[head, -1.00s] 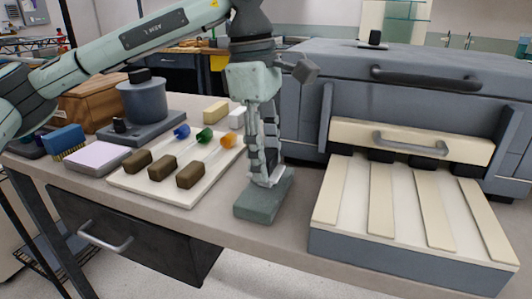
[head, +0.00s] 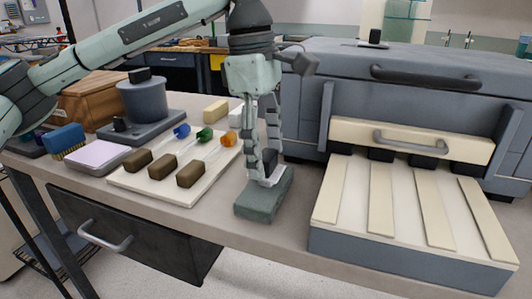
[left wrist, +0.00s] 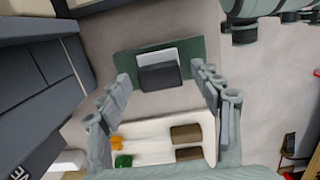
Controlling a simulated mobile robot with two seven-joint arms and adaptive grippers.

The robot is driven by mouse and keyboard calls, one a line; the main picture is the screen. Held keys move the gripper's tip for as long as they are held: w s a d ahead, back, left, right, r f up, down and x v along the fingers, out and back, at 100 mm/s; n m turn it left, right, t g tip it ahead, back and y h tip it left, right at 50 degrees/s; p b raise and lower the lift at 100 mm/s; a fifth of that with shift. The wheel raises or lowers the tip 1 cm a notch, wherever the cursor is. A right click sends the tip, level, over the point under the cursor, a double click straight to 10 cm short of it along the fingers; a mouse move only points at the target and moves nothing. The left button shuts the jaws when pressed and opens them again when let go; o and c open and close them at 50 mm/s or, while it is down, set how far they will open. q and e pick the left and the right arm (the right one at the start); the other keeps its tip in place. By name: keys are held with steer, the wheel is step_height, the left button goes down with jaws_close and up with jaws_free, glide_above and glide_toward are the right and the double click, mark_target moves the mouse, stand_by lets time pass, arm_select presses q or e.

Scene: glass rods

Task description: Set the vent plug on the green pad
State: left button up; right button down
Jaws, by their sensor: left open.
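The green pad (head: 258,207) lies on the bench in front of the furnace. A dark block with a pale flat part, which looks like the vent plug (left wrist: 160,76), is on the pad (left wrist: 128,66) in the left wrist view. In the head view my fingers mostly hide it. My left gripper (head: 262,176) points down over the pad, open, with a finger on either side of the plug and gaps beside it in the left wrist view.
A white tray (head: 150,191) with brown-handled, coloured-tipped rods lies left of the pad. The furnace (head: 440,100) and its slatted front shelf (head: 350,195) stand right. A blue-grey pot (head: 145,100), a brush (head: 66,142) and a pale sponge block (head: 215,110) are farther left and back.

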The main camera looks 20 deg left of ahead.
arm_select(q)
step_height(320, 180, up, 11)
steer(key=a, duration=0.1)
steer(key=shift+a, duration=0.15)
arm_select(e)
steer(key=shift+s+f, duration=0.15)
steer(key=shift+f, duration=0.4)
